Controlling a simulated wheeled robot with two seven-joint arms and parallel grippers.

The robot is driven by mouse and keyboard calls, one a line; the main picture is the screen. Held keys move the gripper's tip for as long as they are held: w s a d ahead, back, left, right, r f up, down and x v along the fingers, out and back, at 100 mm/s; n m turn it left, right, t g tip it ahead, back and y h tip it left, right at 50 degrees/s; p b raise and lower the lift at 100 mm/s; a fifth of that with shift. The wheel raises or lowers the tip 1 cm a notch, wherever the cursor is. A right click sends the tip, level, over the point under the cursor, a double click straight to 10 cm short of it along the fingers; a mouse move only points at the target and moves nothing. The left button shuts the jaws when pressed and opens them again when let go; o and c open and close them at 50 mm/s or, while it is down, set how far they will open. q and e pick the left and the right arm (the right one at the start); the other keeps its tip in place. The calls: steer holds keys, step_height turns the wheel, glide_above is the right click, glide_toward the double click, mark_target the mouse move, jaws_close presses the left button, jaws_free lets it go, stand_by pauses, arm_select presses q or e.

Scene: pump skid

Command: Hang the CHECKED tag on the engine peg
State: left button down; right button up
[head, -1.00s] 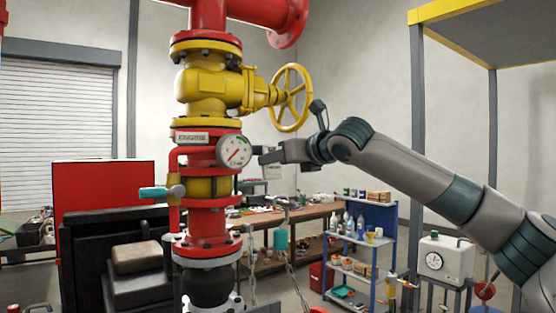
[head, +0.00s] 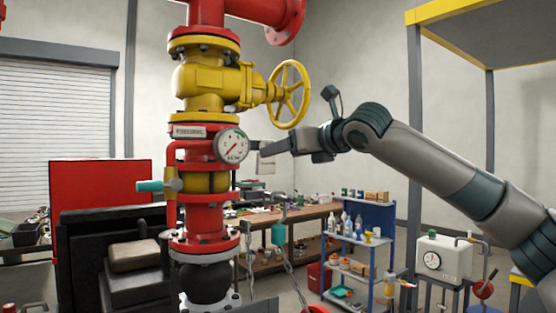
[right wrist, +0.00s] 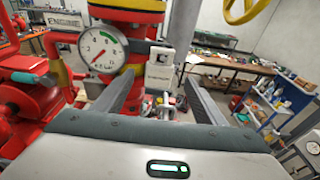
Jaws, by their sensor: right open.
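My right gripper (head: 272,147) is open beside the red engine column (head: 208,215), just right of its pressure gauge (head: 231,146). In the right wrist view, the white tag (right wrist: 159,76) shows upright between the spread fingers (right wrist: 160,92), apart from both. Its top is at a dark stub (right wrist: 161,49), which looks like the engine peg; the tag appears to hang there, but the contact is too small to confirm. In the head view the tag (head: 266,165) shows pale below the fingertips. Its lettering is unreadable. My left gripper is not in view.
The yellow valve handwheel (head: 288,95) is above my right gripper. A teal-handled lever (head: 152,186) sticks out left of the column. A workbench (head: 310,212) and a blue shelf cart (head: 362,240) stand behind. Open air lies right of the column.

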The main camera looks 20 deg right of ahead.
steer(key=b+v, duration=0.4)
steer(key=v, duration=0.9)
steer(key=shift+s+d+f, duration=0.1)
